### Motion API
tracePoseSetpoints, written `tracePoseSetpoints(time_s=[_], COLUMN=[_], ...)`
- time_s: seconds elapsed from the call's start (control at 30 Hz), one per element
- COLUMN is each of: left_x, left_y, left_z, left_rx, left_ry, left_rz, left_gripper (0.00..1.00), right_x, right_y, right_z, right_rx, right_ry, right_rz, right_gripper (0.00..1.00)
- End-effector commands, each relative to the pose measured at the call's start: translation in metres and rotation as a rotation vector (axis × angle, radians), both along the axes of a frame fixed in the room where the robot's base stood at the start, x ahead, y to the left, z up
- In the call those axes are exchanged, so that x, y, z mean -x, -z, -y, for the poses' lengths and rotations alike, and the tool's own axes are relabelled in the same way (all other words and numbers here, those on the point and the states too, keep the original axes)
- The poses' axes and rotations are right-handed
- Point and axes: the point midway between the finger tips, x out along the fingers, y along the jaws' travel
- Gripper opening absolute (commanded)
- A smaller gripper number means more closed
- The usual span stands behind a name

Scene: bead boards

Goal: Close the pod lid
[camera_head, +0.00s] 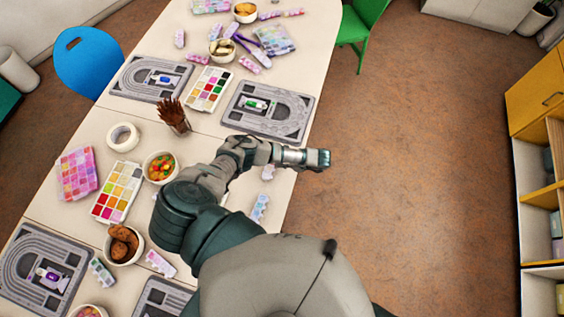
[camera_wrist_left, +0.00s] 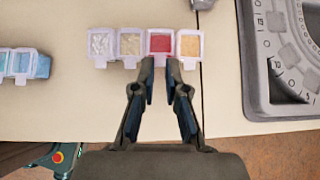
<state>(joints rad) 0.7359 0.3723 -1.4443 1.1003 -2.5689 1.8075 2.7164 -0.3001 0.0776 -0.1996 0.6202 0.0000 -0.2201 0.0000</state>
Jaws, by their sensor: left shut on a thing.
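In the left wrist view a short strip of pods (camera_wrist_left: 130,45) lies on the table, holding white, beige, red and yellow contents. My left gripper (camera_wrist_left: 161,66) is at the front edge of the red pod (camera_wrist_left: 160,43), its fingertips shut on what looks like that pod's pale lid flap. The flap is mostly hidden between the fingers. The neighbouring pods have pale flaps at their near edges. In the head view the strip (camera_head: 268,173) is partly covered by my left arm, which hides the fingertips. My right gripper is not in view.
A grey track board (camera_wrist_left: 284,50) lies right of the strip, and blue pods (camera_wrist_left: 25,64) lie left. The table edge is close to my arm.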

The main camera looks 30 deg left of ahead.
Motion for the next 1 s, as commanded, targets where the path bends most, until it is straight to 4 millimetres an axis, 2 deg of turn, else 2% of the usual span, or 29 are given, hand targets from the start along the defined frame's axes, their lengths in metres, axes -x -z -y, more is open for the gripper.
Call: tracePoseSetpoints(time_s=[0.1, 0.13, 0.2, 0.23, 0.5, 0.63, 1.0], left_x=[0.000, 0.000, 0.000, 0.000, 0.000, -0.003, -0.017], left_y=[0.000, 0.000, 0.000, 0.000, 0.000, -0.007, -0.060], left_z=[0.000, 0.000, 0.000, 0.000, 0.000, 0.008, 0.063], left_rx=[0.000, 0.000, 0.000, 0.000, 0.000, 0.003, 0.003], left_ry=[0.000, 0.000, 0.000, 0.000, 0.000, 0.001, 0.002], left_rz=[0.000, 0.000, 0.000, 0.000, 0.000, 0.001, 0.001], left_gripper=[0.00, 0.20, 0.37, 0.39, 0.39, 0.39, 0.39], right_x=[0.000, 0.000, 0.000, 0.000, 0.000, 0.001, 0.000], right_y=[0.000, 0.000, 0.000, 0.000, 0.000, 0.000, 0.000], right_z=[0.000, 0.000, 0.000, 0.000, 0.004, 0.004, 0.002], right_rx=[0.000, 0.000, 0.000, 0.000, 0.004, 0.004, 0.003], right_ry=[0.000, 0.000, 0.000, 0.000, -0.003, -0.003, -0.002], right_rz=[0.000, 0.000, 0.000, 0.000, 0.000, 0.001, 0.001], right_gripper=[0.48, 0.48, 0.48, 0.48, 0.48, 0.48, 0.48])
